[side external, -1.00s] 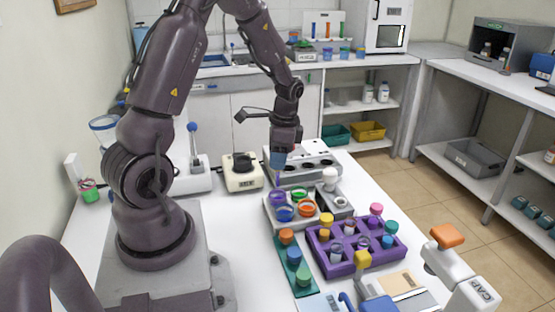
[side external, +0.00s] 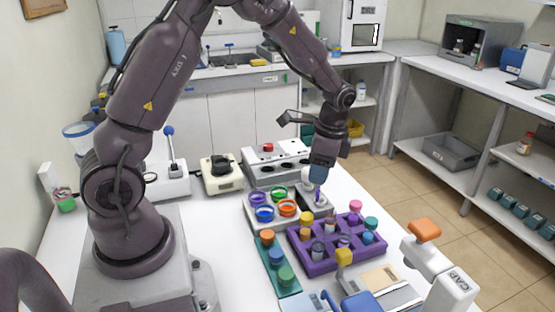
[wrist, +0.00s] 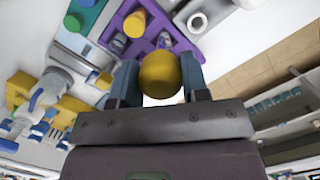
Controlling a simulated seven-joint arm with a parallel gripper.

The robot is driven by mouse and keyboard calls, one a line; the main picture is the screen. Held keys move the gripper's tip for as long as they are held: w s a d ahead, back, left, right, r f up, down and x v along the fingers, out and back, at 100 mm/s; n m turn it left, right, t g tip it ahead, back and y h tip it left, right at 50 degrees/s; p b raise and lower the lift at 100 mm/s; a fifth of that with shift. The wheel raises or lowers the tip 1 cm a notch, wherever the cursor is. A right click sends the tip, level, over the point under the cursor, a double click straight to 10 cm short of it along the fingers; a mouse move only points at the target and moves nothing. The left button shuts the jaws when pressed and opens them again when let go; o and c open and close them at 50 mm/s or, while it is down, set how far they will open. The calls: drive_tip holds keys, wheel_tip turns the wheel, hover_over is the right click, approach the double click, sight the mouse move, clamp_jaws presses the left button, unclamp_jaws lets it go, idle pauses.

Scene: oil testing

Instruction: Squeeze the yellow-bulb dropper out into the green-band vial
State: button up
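My gripper (side external: 321,180) hangs over the grey block behind the purple rack. In the wrist view, its two fingers (wrist: 157,82) sit against a round yellow bulb (wrist: 160,74), the dropper's. The dropper's tube is hidden in the wrist view; in the side view a small purple-tinted piece (side external: 318,196) shows below the fingers. The purple rack (side external: 325,267) holds several small vials (side external: 317,249) and also shows in the wrist view (wrist: 180,14).
Green (side external: 280,193), orange (side external: 287,207), blue and purple rimmed cups stand left of my gripper. A green strip (side external: 282,284) with capped bottles lies left of the rack. A white capping device (side external: 440,265) stands at the front right.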

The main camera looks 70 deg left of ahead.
drive_tip(key=w+d+r+m, duration=0.1)
drive_tip(key=w+d+m, duration=0.1)
drive_tip(key=d, duration=0.6)
drive_tip(key=shift+w+d, duration=0.4)
drive_tip(key=shift+w, duration=0.1)
drive_tip(key=shift+f, duration=0.7)
drive_tip(key=shift+a+f, duration=0.1)
drive_tip(key=shift+f, duration=0.15)
drive_tip(key=c, duration=0.5)
drive_tip(key=shift+o, duration=0.2)
drive_tip(key=o, duration=0.3)
idle(0.4)
